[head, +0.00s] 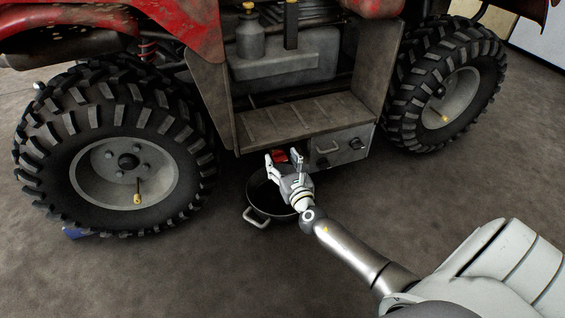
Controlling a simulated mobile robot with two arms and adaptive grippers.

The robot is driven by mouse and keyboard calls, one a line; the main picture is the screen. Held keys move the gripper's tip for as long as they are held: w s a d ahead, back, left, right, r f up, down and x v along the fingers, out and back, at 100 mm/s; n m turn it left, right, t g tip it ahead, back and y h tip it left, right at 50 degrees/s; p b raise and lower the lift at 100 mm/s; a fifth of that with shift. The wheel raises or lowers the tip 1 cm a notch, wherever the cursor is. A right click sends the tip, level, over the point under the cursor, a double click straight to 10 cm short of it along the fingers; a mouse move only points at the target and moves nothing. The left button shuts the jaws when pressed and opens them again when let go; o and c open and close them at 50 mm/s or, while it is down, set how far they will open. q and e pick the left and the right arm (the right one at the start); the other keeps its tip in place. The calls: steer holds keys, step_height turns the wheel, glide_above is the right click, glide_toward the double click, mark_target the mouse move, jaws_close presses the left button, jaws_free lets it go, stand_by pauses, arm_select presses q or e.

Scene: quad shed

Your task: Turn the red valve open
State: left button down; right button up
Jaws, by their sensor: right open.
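The red valve (281,156) is a small red part low on the quad's side, under the left part of the footboard. My right gripper (284,161) reaches up to it from the lower right. Its two fingers are spread apart, one on each side of the red part as seen here. I cannot tell whether either finger touches it. The lower part of the valve is hidden behind the gripper. My left gripper is not in view.
A dark round pan (262,192) with a handle stands on the floor below the valve. A metal box (343,148) with a handle is right of the valve. Large tyres (60,150) flank the footboard (305,120). The floor in front is clear.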

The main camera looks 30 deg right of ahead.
steer(key=shift+c, duration=0.4)
steer(key=c, duration=0.9)
steer(key=shift+c, duration=0.2)
